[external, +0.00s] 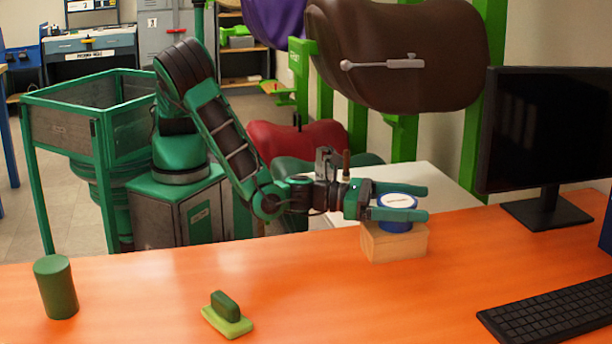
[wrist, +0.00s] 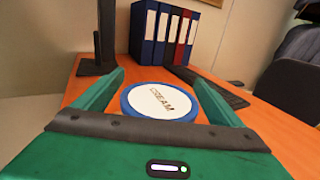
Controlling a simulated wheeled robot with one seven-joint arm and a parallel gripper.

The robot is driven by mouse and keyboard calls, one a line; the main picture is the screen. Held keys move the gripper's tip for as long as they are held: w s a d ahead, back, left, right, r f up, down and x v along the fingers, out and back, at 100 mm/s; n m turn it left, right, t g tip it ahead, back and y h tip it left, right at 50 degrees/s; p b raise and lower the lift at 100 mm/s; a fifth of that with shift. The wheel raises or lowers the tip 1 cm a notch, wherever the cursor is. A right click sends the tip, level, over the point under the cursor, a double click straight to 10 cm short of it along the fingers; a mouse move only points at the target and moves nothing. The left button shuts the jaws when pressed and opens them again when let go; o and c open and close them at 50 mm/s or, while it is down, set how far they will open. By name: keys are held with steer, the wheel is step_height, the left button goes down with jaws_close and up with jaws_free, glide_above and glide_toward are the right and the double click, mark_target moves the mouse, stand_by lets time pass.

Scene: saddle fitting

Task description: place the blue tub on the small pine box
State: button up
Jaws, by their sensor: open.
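The blue tub (external: 397,208) has a white lid and stands upright on top of the small pine box (external: 394,244) on the orange table. In the wrist view the tub (wrist: 159,103) shows its blue rim and a white lid marked CREAM. My gripper (external: 422,202) is open, with one green finger on each side of the tub at about lid height. In the wrist view, gaps show between the fingers of my gripper (wrist: 158,85) and the tub. The box is hidden in the wrist view.
A green cylinder (external: 56,287) and a green brush-like block (external: 227,315) stand on the orange table (external: 150,295) to the left. A monitor (external: 545,130) and a keyboard (external: 550,312) are to the right. Several binders (wrist: 164,35) stand beyond the tub. The table's middle front is clear.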

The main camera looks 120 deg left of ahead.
steer(key=v, duration=1.2)
steer(key=shift+r, duration=0.1)
